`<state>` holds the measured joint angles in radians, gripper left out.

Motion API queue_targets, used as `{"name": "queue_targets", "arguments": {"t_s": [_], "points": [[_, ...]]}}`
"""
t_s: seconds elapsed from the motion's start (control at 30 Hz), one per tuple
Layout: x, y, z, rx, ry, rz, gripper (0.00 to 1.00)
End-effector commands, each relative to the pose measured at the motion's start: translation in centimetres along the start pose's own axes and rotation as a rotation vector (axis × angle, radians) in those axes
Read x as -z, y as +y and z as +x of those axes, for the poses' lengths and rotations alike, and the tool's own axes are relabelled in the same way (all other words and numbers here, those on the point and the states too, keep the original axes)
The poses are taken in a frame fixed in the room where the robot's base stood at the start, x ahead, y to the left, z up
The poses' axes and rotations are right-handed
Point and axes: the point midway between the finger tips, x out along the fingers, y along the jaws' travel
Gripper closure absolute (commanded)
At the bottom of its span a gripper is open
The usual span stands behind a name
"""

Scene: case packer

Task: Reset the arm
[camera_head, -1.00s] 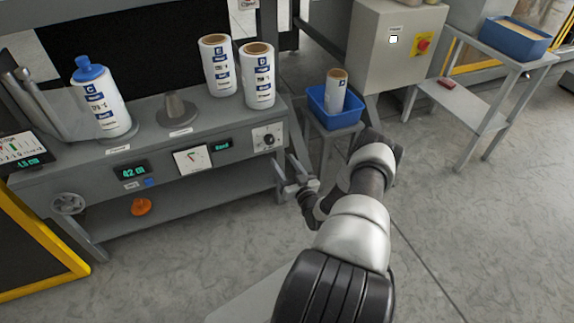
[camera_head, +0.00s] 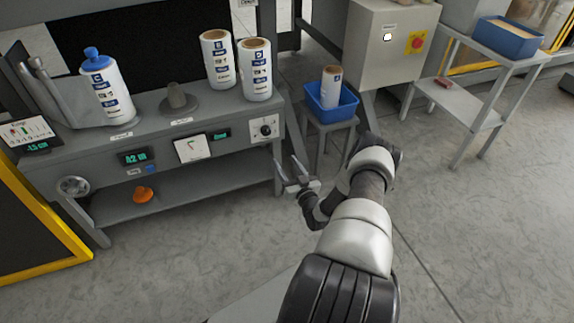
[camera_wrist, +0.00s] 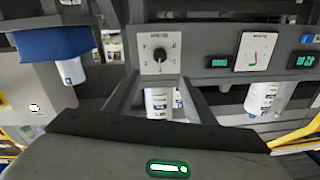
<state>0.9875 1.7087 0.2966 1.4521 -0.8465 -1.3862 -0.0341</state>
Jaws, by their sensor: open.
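My arm (camera_head: 361,225) reaches forward from the bottom of the head view and bends left at the wrist. My gripper (camera_head: 291,168) is in front of the bench's right end, near the dial panel. Its two fingers are apart with nothing between them. In the upside-down wrist view, my gripper (camera_wrist: 160,95) shows spread fingers pointing towards the bench front and its dial (camera_wrist: 159,54).
A blue bin (camera_head: 320,105) holding another roll stands on a stool right of the bench. Open floor (camera_head: 480,240) lies to the right.

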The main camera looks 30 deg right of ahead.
Motion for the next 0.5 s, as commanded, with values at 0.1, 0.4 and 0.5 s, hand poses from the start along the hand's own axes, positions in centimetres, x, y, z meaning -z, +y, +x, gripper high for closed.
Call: {"name": "queue_targets", "arguments": {"t_s": [0.1,0.4,0.5], "points": [[0.0,0.0,0.0,0.000,0.000,0.000,0.50],[0.2,-0.1,0.2,0.003,-0.004,-0.004,0.50],[1.5,-0.5,1.7,0.021,-0.035,-0.027,0.50]]}}
